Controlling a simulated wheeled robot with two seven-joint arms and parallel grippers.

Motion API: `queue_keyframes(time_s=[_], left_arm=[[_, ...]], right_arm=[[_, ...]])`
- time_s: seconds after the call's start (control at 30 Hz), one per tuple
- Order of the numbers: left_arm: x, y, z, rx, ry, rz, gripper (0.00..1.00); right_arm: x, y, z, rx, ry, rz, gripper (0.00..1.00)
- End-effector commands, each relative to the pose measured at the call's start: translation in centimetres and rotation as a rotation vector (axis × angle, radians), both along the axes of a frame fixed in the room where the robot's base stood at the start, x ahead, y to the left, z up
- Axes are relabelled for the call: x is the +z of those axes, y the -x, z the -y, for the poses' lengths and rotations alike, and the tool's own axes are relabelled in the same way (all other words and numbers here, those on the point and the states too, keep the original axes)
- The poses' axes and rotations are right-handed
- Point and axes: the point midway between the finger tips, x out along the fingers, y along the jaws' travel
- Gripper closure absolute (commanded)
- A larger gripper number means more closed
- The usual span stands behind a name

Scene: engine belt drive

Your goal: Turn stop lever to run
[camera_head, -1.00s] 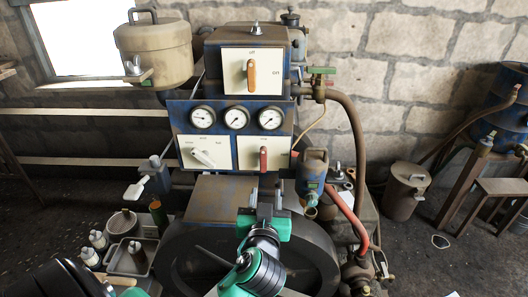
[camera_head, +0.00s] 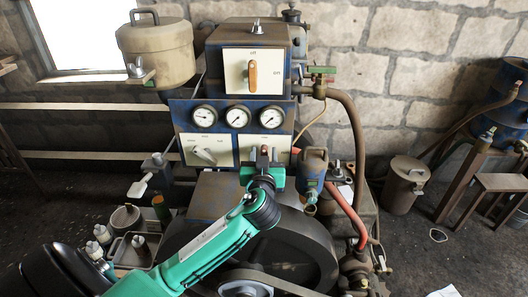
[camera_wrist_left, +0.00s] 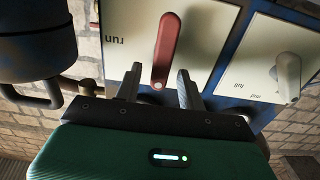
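The stop lever (camera_wrist_left: 167,45) is a red handle on a cream plate with a "run" label, seen upside down in the left wrist view. It lies lengthwise between the fingers of my left gripper (camera_wrist_left: 159,75). The two fingers stand apart, one on each side of the handle's free end, with a gap visible. Whether either finger touches it I cannot tell. In the head view my left gripper (camera_head: 262,158) is in front of the lower right plate (camera_head: 282,146) and mostly hides the lever. My right gripper is not in view.
A white lever (camera_head: 205,154) is on the neighbouring plate to the left. Three gauges (camera_head: 238,117) and an orange-handled switch (camera_head: 252,75) are above. A blue-grey cup-shaped part (camera_head: 313,168) and a red hose (camera_head: 345,213) are close on the right. The flywheel (camera_head: 300,250) is below.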

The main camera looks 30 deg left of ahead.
Motion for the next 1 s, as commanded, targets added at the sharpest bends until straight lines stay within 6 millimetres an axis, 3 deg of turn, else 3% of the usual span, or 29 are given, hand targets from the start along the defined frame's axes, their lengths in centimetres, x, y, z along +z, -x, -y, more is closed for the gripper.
queue_keyframes(time_s=[0.33,0.53,1.0], left_arm=[[0.0,-0.32,-0.17,-0.001,0.001,0.001,0.62],[0.0,-0.3,-0.16,-0.001,0.001,0.001,1.0],[0.02,-0.41,0.06,0.0,-0.077,-0.05,1.0]], right_arm=[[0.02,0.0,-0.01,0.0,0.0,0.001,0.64],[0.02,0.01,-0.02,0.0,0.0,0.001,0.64],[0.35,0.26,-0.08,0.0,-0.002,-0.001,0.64]])
